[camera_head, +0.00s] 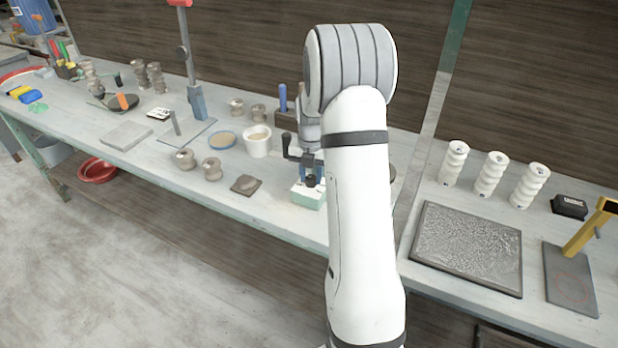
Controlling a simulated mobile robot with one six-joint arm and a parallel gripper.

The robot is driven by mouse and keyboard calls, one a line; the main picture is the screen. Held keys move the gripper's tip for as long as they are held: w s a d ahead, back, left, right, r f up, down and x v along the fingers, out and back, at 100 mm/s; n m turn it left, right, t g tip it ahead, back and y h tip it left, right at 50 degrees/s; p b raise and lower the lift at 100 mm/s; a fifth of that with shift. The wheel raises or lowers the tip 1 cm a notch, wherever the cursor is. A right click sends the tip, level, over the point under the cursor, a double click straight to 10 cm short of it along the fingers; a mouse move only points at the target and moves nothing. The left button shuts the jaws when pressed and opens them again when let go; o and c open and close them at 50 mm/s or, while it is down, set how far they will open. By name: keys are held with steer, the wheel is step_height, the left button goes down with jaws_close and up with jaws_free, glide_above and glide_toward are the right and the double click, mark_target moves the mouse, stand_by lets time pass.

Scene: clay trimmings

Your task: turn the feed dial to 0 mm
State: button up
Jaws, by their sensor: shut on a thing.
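My gripper (309,172) is at the end of my arm, low over the bench near the middle of the picture. It is shut on a small part that is mostly hidden, seemingly the feed dial. Dark and blue parts show around the jaws, just above a small block with a white top and pale green sides (308,196). The dial's marks and its setting are too small and too covered to read. My own arm hides what lies to the right of the gripper.
A white cup (258,141), a blue-rimmed dish (222,140) and a dark flat slab (246,185) lie left of the gripper. A textured tray (410,247), white ribbed pieces (490,174) and a yellow-armed stand (585,235) are at the right. The bench's front edge is near.

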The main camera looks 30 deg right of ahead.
mark_target(311, 178)
steer(key=shift+w+d+r+n, duration=0.1)
steer(key=shift+n, duration=1.1)
steer(key=o, duration=1)
steer(key=shift+c, duration=0.2)
step_height(311, 178, up, 8)
steer(key=shift+f, duration=0.15)
